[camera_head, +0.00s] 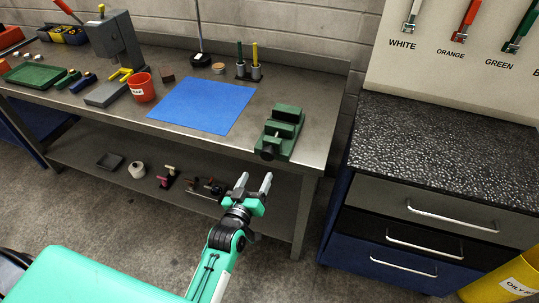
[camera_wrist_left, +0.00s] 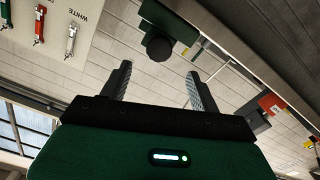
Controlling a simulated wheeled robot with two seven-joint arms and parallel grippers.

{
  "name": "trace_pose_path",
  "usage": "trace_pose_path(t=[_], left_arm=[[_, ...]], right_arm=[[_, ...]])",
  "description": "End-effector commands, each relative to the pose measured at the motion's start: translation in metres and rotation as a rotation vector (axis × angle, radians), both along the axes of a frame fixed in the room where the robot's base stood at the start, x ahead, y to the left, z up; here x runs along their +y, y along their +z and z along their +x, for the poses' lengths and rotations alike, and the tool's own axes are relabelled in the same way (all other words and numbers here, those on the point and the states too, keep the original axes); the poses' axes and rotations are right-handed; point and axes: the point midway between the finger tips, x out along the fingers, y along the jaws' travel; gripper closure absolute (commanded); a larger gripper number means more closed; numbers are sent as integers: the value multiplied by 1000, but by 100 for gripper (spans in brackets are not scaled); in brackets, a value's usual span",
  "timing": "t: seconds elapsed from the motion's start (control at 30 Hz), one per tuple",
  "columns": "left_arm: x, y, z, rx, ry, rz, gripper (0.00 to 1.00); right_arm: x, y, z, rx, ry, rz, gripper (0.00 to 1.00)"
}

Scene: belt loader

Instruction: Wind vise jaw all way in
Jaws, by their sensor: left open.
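The green vise (camera_head: 282,130) sits on the right part of the metal workbench, near its front edge. Its dark round knob (camera_head: 268,153) faces the front. A gap shows between its jaws. My left gripper (camera_head: 255,182) is open and empty, in front of the bench edge and below the vise, apart from it. In the left wrist view, the vise (camera_wrist_left: 168,18) and its dark knob (camera_wrist_left: 158,46) are beyond and between the open fingers (camera_wrist_left: 157,88). My right gripper is not in view.
A blue mat (camera_head: 205,104) lies left of the vise, with a red cup (camera_head: 142,88) beyond it. A drawer cabinet (camera_head: 420,215) stands to the right. The bench's lower shelf (camera_head: 120,172) holds several small items. A yellow bin (camera_head: 510,280) is at lower right.

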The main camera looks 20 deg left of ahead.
Motion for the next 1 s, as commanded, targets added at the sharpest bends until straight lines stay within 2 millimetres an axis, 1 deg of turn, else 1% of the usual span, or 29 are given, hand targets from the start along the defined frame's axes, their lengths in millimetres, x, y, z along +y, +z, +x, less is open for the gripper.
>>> trace_pose_path(t=[0.03, 0.3, 0.5, 0.7, 1.0], left_arm=[[-1, 3, 10, -1, -1, 0, 37], [-2, 3, 57, 0, 0, 0, 37], [-3, 1, 86, 1, 0, 1, 37], [-4, 0, 102, 1, 0, 1, 37], [-4, -1, 106, 1, 0, 0, 37]], right_arm=[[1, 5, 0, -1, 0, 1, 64], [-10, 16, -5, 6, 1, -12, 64], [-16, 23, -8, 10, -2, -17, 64], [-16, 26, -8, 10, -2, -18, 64], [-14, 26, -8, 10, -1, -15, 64]])
